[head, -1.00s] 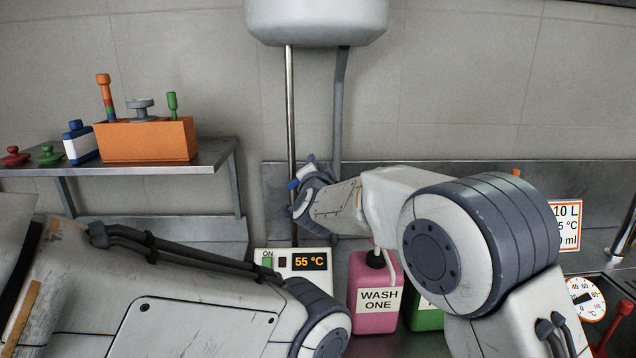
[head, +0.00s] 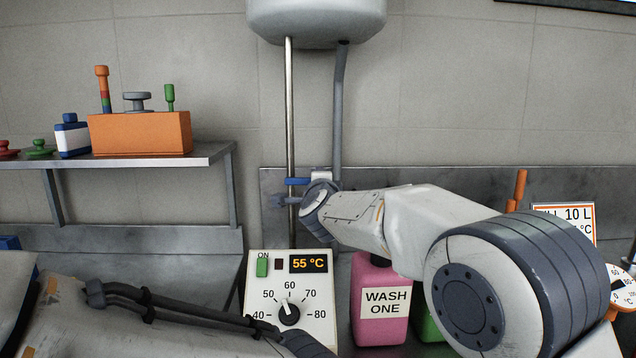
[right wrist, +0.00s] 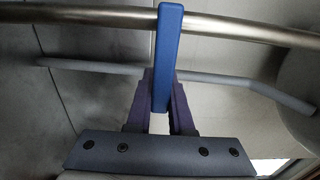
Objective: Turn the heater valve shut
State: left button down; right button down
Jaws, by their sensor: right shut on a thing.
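The heater valve has a blue lever (head: 297,181) on the thin metal pipe (head: 291,110) under the white heater tank (head: 316,18). In the head view the lever lies sideways across the upright pipe. In the right wrist view the blue lever (right wrist: 168,55) stands at right angles to the pipe (right wrist: 95,15). My right gripper (right wrist: 161,92) is shut on the lever, one finger on each side. In the head view my right wrist hides most of the fingers. My left arm shows at the lower left, but its gripper is out of view.
A control box (head: 295,270) reading 55 °C and a pink WASH ONE bottle (head: 380,325) stand below my right arm. A shelf (head: 190,160) at the left carries an orange block (head: 140,134) and a bottle. A dial gauge (head: 622,290) is at the right.

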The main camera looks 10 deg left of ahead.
jog(key=shift+f, duration=0.1)
dwell(0.3)
jog(key=c, duration=0.8)
grip_release()
jog(key=b+v, duration=0.2)
jog(key=v, duration=0.8)
jog(key=shift+s, duration=0.3)
